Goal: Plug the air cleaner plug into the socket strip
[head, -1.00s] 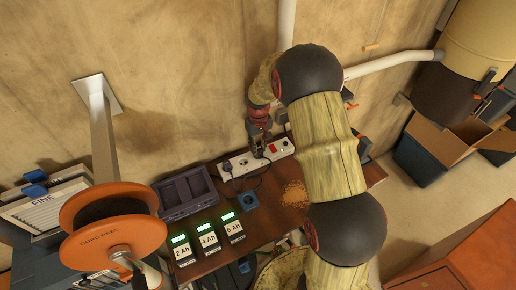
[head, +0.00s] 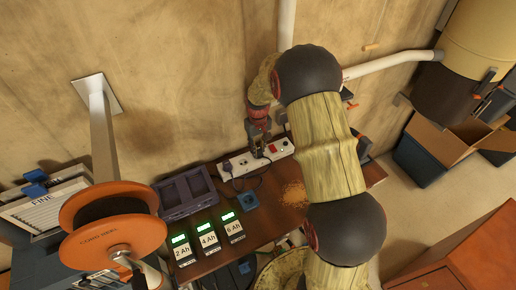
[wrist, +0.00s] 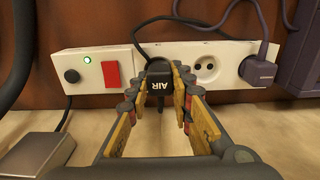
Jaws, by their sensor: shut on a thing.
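The white socket strip (wrist: 100,62) lies along the foot of the wall; it also shows in the head view (head: 240,167). The black air cleaner plug (wrist: 157,82), marked AIR, is between the fingers of my gripper (wrist: 162,98), which is shut on it. The plug is right at the strip's face, left of a bare round socket (wrist: 206,68). Its rear and label face the camera, and I cannot tell whether its pins are in a socket. In the head view my gripper (head: 260,150) is over the strip, largely hiding the plug.
A purple-grey plug (wrist: 259,68) sits in the strip's right end in the wrist view. A red switch (wrist: 111,74) and green light are at its left.

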